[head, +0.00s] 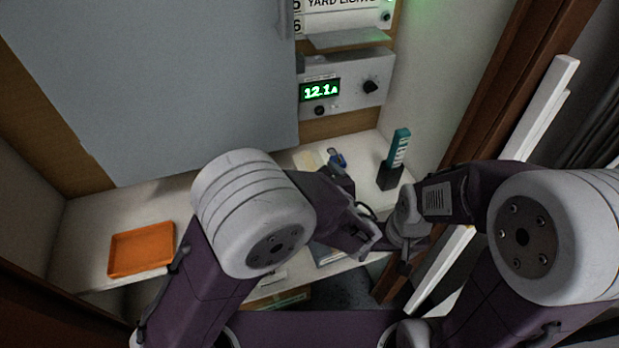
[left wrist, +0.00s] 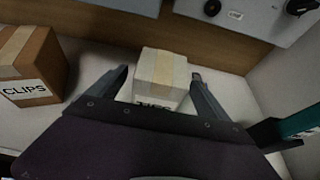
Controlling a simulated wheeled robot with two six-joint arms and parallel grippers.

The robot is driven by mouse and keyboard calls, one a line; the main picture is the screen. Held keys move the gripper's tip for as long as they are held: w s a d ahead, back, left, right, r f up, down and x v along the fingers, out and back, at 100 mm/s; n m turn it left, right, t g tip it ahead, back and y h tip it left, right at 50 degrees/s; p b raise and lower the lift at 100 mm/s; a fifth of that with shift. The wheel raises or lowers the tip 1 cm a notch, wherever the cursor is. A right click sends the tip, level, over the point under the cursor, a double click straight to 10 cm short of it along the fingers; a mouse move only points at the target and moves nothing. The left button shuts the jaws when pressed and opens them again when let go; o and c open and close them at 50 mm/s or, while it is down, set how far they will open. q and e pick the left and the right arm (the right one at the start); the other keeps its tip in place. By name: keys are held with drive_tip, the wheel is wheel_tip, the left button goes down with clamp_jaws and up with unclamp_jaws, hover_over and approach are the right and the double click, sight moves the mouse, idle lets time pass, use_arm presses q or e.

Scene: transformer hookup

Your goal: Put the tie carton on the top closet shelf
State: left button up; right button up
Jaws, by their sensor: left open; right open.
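The tie carton (left wrist: 160,79), a small pale box with a tape strip and a partly hidden label, stands on a white shelf (left wrist: 95,75). In the left wrist view my left gripper (left wrist: 161,84) is open, with one finger at each side of the carton. Small gaps seem to show between fingers and carton. In the head view a pale patch of the carton (head: 307,160) shows behind my left arm, which hides most of that gripper. My right gripper (head: 387,250) is open in front of the shelf, its fingers partly hidden and apart from the carton.
A brown CLIPS carton (left wrist: 32,67) stands left of the tie carton. A teal item in a black holder (head: 394,160) stands to the right. An orange tray (head: 142,249) lies at the far left. A meter panel (head: 345,88) and grey door (head: 160,80) are behind.

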use_arm(q)
drive_tip(key=x, duration=0.2)
drive_tip(key=shift+w+a+f, duration=0.1)
drive_tip(key=shift+w+f, duration=0.15)
drive_tip(key=shift+w, duration=0.05)
drive_tip(key=shift+s+r, duration=0.1)
drive_tip(key=shift+c, duration=1.2)
drive_tip(key=c, duration=1.3)
drive_tip(key=shift+r, duration=0.1)
